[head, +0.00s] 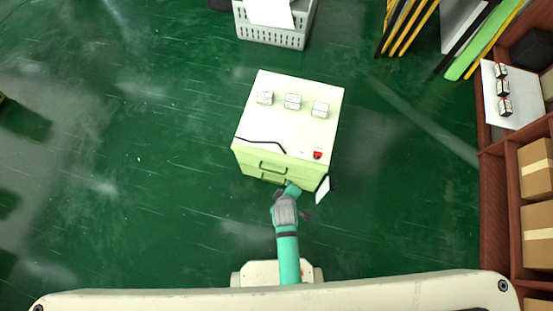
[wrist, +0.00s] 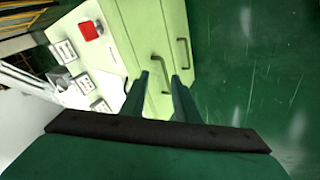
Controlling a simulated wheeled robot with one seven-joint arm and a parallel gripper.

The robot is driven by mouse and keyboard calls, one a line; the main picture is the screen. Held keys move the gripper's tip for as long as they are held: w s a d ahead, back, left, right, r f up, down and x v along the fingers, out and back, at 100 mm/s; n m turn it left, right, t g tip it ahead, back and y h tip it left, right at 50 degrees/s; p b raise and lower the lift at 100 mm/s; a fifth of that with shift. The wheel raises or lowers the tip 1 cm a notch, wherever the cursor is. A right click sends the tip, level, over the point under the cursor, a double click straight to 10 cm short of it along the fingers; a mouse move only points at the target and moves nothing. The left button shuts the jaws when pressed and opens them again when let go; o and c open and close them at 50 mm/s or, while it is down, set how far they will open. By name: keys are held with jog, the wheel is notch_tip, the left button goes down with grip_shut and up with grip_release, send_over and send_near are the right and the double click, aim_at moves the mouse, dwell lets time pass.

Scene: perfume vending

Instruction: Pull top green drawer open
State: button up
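The pale green drawer cabinet (head: 290,118) stands in front of me. Its front has dark bar handles: the top drawer handle (head: 272,167) and a lower handle (head: 273,179). The drawer fronts look shut. The wrist view is turned sideways, with the cabinet top at left. There, the top handle (wrist: 157,70) appears near the fingertips, and the lower handle (wrist: 184,53) is further right. My gripper (wrist: 166,72) is open, its two dark green fingers apart, just in front of the drawer fronts. Whether a finger touches the handle cannot be told.
Small white boxes (head: 293,101), a red item (head: 318,155) and a black cable lie on the cabinet top. A grey crate (head: 275,38) stands behind. Shelves with cardboard boxes (head: 537,236) line the right.

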jog(key=w+f+n+g, duration=0.2)
jog(key=w, duration=0.3)
jog(key=n+g, duration=0.2)
jog(key=g, duration=0.1)
send_near(276, 172)
jog(key=f, duration=0.4)
jog(key=w+d+f, duration=0.1)
jog(key=f, duration=0.2)
jog(key=shift+f, duration=0.1)
jog(key=shift+c, duration=0.3)
grip_shut()
